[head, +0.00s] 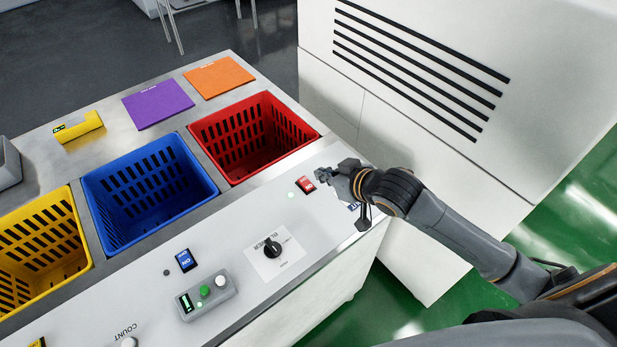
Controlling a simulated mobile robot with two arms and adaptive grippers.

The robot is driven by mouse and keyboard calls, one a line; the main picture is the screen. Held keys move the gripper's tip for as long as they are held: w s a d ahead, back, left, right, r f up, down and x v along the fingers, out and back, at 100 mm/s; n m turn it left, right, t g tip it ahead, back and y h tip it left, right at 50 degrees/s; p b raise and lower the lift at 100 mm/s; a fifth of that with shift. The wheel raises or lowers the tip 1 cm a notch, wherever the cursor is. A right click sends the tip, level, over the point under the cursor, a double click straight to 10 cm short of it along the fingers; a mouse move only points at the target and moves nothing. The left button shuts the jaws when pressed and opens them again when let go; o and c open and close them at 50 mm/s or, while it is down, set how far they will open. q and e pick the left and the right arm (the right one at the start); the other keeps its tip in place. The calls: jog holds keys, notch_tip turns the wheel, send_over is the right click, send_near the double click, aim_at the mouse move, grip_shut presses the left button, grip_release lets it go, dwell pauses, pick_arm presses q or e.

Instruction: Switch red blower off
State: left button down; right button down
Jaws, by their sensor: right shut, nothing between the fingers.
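The red rocker switch (306,185) sits on the light front panel (330,215), in front of the red basket (262,138). A small pale green light (291,195) shows just left of it. My right gripper (322,174) is shut and empty, with its fingertips right beside the switch on its right side. I cannot tell whether they touch it. The switch's lettering is too small to read. My left gripper is not in view.
A blue switch (184,260), a grey button box (207,296) and a black rotary knob (272,247) are on the same panel. Blue (100,221) and yellow (83,232) baskets stand left of the red one. A white cabinet (400,130) rises behind my right arm.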

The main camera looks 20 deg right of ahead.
send_over(304, 181)
jog(key=s, duration=0.3)
jog(key=f, duration=0.1)
jog(key=d+f+p, duration=0.1)
jog(key=f, duration=0.1)
jog(key=shift+w+f, duration=0.2)
jog(key=shift+f, duration=0.05)
jog(key=f, duration=0.2)
jog(key=shift+w+a+f, duration=0.15)
jog(key=shift+w+f, duration=0.1)
jog(key=shift+f, duration=0.05)
jog(key=shift+w+f, duration=0.1)
jog(key=shift+f, duration=0.7)
jog(key=shift+w+a+f+p, duration=0.1)
jog(key=shift+w+f+p, duration=0.1)
jog(key=shift+p, duration=0.15)
jog(key=shift+w+r, duration=0.1)
jog(key=shift+w, duration=0.05)
jog(key=shift+w+a+r, duration=0.15)
jog(key=shift+w+a, duration=0.1)
jog(key=shift+w, duration=0.3)
